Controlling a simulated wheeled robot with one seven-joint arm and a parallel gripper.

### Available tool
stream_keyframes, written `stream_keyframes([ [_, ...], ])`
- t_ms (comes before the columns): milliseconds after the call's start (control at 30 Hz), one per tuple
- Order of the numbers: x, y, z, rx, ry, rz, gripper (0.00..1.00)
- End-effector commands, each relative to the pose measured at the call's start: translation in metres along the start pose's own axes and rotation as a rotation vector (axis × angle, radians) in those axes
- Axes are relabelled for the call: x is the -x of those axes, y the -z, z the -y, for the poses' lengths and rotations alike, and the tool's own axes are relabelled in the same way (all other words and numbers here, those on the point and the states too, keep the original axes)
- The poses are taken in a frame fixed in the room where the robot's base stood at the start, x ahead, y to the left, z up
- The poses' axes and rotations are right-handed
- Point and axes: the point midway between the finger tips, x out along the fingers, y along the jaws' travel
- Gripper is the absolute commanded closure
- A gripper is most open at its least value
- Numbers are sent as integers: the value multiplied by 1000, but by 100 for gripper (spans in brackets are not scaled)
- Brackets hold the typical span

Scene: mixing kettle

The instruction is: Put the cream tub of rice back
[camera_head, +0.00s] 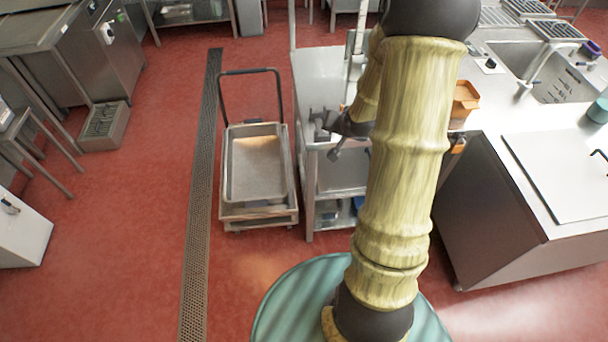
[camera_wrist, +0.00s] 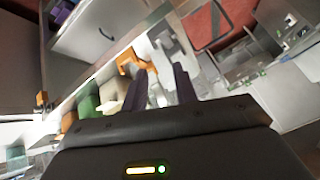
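My gripper (camera_wrist: 159,80) shows in the wrist view with its two dark fingers apart. Nothing is clearly held between them, and pale shapes lie beyond the fingertips. A cream-coloured container (camera_wrist: 115,92) is just left of the left finger, partly hidden by it; I cannot tell whether it is the tub of rice. A green container (camera_wrist: 88,106) stands to its left. In the head view my arm hides much of the counter, and I cannot make out a cream tub there.
An orange container (camera_head: 465,98) stands on the counter right of my arm. A steel shelf unit (camera_head: 310,190) stands left of my arm, beside a trolley with a tray (camera_head: 228,180). A steel cabinet with a white top (camera_head: 565,165) is at right.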

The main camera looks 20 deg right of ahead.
Motion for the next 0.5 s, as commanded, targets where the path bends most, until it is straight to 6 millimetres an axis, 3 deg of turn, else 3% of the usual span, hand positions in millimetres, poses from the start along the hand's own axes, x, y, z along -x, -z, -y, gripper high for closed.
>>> stream_keyframes([
  [33, 17, -11, 17, 74, -19, 37, 72],
  [200, 74, -58, 52, 287, -71, 190, 72],
  [400, 142, -121, 76, 501, -62, 378, 72],
  [500, 162, -140, 79, 559, -47, 439, 72],
])
